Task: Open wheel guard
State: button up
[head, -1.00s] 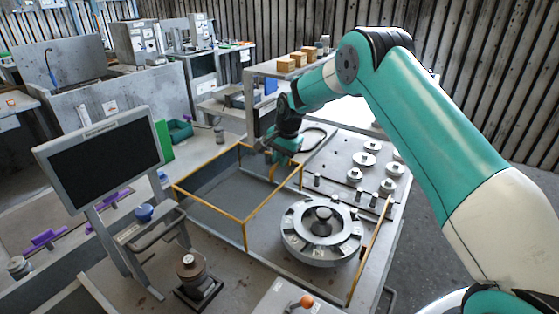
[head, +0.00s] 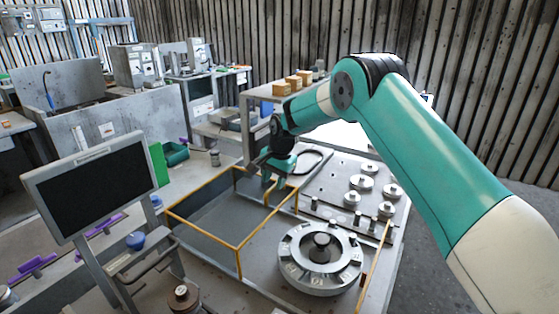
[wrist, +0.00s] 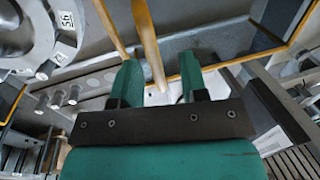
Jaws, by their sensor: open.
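The wheel guard is a yellow-edged frame (head: 205,233) on the bench, left of the round grey slotted wheel (head: 292,276). My gripper (head: 268,184) is open at the guard's far right side, close to its yellow rail. In the wrist view the two green fingers of my gripper (wrist: 160,66) stand apart. A yellow bar of the guard (wrist: 148,40) reaches into the gap between them in the picture; I cannot tell whether either finger touches it. The wheel's numbered rim (wrist: 62,40) shows at the upper left of the wrist view.
Several metal weights (head: 362,183) and short pegs stand on a plate right of the guard. A monitor (head: 95,188) stands at the front left. A shelf with cardboard boxes (head: 293,81) is behind my gripper. A separate yellow bar (head: 375,265) is right of the wheel.

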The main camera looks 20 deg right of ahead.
notch_tip(320, 180, up, 16)
jog(key=s+d+b, duration=0.2)
jog(key=b, duration=0.1)
jog(key=shift+s+r, duration=0.15)
jog(key=shift+s, duration=0.1)
jog(key=s+a+r+n+y, duration=0.1)
jog(key=s+a+n, duration=0.3)
jog(key=s, duration=0.4)
jog(key=s+a+r+n, duration=0.2)
jog(key=s+a+n, duration=0.2)
jog(key=s, duration=0.5)
jog(key=s+a+f+n+g+y, duration=0.1)
jog(key=s+n, duration=0.3)
jog(key=s, duration=0.8)
jog(key=s+a+f+n, duration=0.2)
jog(key=s+n, duration=0.3)
jog(key=s, duration=0.7)
jog(key=shift+s+f+n+g+y, duration=0.2)
jog(key=shift+f+n+g+y, duration=0.15)
jog(key=shift+f, duration=0.55)
